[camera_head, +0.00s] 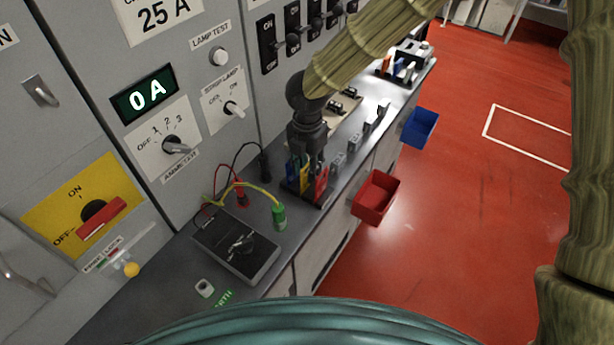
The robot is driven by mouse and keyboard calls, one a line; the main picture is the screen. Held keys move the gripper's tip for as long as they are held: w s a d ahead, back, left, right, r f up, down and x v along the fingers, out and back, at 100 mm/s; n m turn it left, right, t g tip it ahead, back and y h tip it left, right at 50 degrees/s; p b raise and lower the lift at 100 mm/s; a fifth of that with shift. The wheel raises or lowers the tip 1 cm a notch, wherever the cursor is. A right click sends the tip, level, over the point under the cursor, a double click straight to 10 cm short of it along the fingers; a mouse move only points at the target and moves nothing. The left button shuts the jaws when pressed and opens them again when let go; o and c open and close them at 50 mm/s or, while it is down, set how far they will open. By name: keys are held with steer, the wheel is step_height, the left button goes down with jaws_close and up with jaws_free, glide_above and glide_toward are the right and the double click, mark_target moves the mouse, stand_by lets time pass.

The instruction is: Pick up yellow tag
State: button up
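A small dark rack (294,187) on the grey bench holds upright coloured tags. A blue tag (290,171) is at its left, a yellow tag (304,181) in the middle and a red tag (321,184) at its right. My dark gripper (313,166) points down right over the rack, with its fingers close to the yellow and red tags. The fingers partly cover the tags. I cannot tell whether the fingers touch the yellow tag or are shut on it.
A meter (237,245) with leads, a green-tipped clip (279,216) and a red clip (242,198) lie left of the rack. Red (375,198) and blue (420,127) bins hang off the bench front. The switch panel (200,140) rises behind. Red floor is clear at right.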

mark_target(304, 185)
steer(key=f, duration=0.2)
steer(key=f+p, duration=0.1)
steer(key=shift+w+f, duration=0.1)
steer(key=shift+w, duration=0.15)
steer(key=shift+s+f, duration=0.15)
steer(key=shift+f, duration=0.2)
steer(key=shift+c, duration=0.3)
jaws_close()
